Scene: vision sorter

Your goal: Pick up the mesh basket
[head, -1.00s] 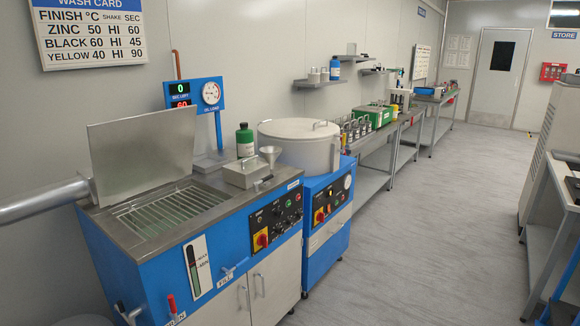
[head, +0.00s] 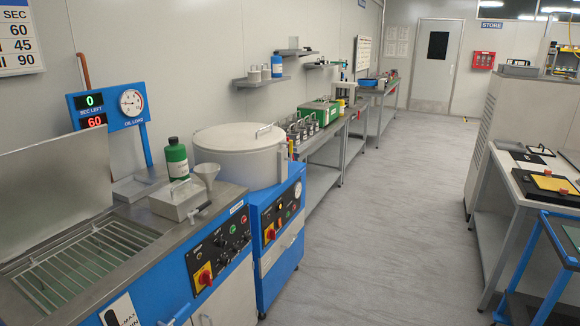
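I cannot clearly make out a mesh basket. A wire grid (head: 85,262) of parallel bars lies in the open tank of the blue wash machine (head: 150,285) at the lower left. I cannot tell whether it is a rack or part of a basket. The tank's metal lid (head: 50,190) stands raised behind it. Neither of my grippers is in view.
A round lidded drum (head: 240,155) stands on a blue cabinet (head: 285,215) beside the washer. A green bottle (head: 176,160) and a metal box (head: 178,200) sit on the washer top. A bench (head: 525,200) and blue cart (head: 530,260) stand right. The grey floor (head: 385,200) between is clear.

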